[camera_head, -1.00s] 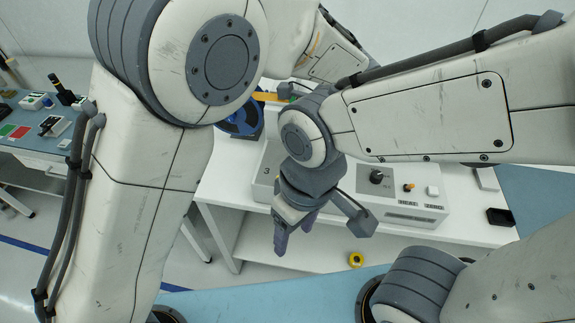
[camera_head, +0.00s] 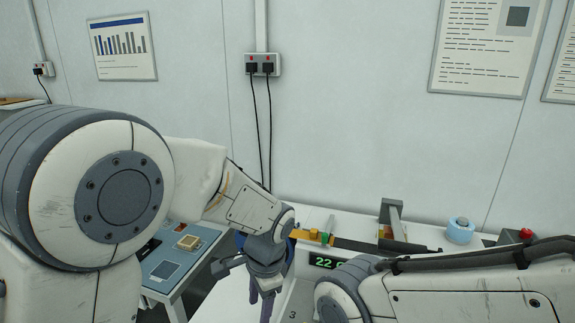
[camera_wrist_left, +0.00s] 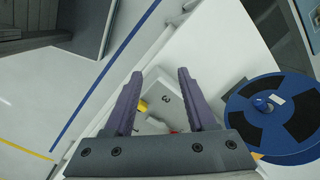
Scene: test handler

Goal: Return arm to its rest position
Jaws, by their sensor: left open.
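My left arm comes in from the left in the head view, and its gripper (camera_head: 260,306) hangs fingers down at the lower middle. In the left wrist view the two purple fingers (camera_wrist_left: 157,78) are apart with nothing gripped between them. Below and beyond them is a pale box marked 3 (camera_wrist_left: 168,99). A blue reel (camera_wrist_left: 272,114) lies to the right of the fingers, apart from them. My right arm crosses the lower right of the head view; its gripper is below the picture edge.
The white bench (camera_head: 350,226) along the wall carries a digital display (camera_head: 327,262), a light blue roll (camera_head: 460,231) and a red button (camera_head: 526,233). A blue-topped side table (camera_head: 205,236) stands at left. In the wrist view, bare floor (camera_wrist_left: 85,115) with blue and yellow lines shows at left.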

